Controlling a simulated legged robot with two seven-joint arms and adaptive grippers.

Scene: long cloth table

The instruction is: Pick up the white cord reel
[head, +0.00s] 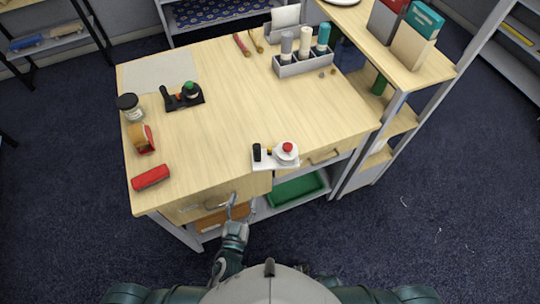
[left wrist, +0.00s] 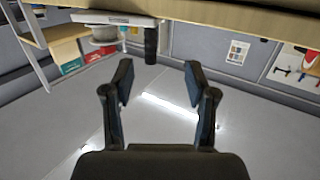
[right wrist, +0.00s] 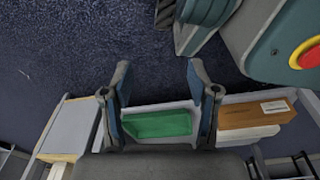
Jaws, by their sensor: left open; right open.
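The white cord reel (head: 286,155) is a round white drum with a red knob on top. It stands on a small white tray (head: 262,165) at the table's front edge, beside a black cylinder (head: 257,152). The left wrist view looks upside down; there the reel (left wrist: 104,34) shows partly behind the tray rim (left wrist: 115,18). My left gripper (head: 240,207) is open and empty, in front of the table's drawer, below and left of the reel. My right gripper (right wrist: 158,75) is open and empty in the right wrist view; I cannot make it out in the head view.
The wooden table (head: 225,115) has free room in its middle. A red stapler-like item (head: 151,178), a tape dispenser (head: 145,142) and a jar (head: 130,108) line its left side. A grey holder (head: 304,64) stands at the back. A green bin (head: 297,190) sits below.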

